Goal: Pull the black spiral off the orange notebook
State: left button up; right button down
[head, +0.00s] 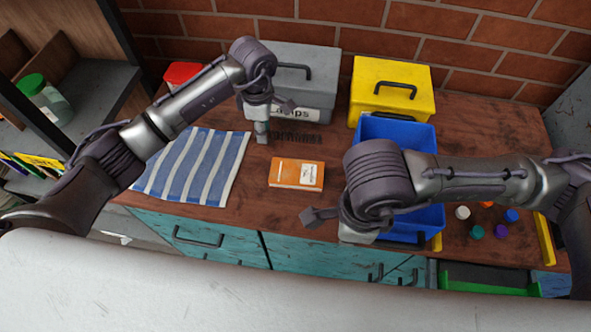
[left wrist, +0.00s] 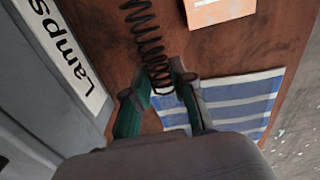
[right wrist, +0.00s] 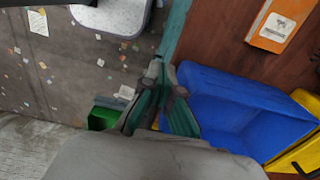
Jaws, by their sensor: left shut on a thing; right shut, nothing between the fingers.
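The orange notebook (head: 296,174) lies flat on the wooden counter, with a pale label at one end. Part of it shows in the left wrist view (left wrist: 220,8) and in the right wrist view (right wrist: 275,22). The black spiral (head: 298,138) is apart from the notebook, on its far side. My left gripper (left wrist: 158,80) is shut on one end of the spiral (left wrist: 145,30), which stretches away from the fingertips. In the head view my left gripper (head: 262,132) is beyond the notebook. My right gripper (right wrist: 158,72) is shut and empty near the counter's front edge.
A striped cloth (head: 192,165) lies left of the notebook. A grey labelled box (head: 300,90) and a yellow box (head: 392,92) stand behind. A blue bin (head: 425,222) is to the right, partly behind my right arm. Small coloured caps (head: 477,232) lie farther right.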

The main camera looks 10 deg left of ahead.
pick_arm(q)
jog(key=w+r, duration=0.4)
jog(key=r, duration=0.3)
jog(key=shift+p, duration=0.4)
dwell(0.4)
jog(key=shift+s, duration=0.1)
jog(key=s+r+p, duration=0.1)
jog(key=s+p, duration=0.4)
jog(key=s, duration=1.1)
jog(key=shift+s+a+r, duration=0.3)
jog(key=shift+s+r, duration=0.05)
jog(key=shift+s, duration=0.05)
dwell(0.5)
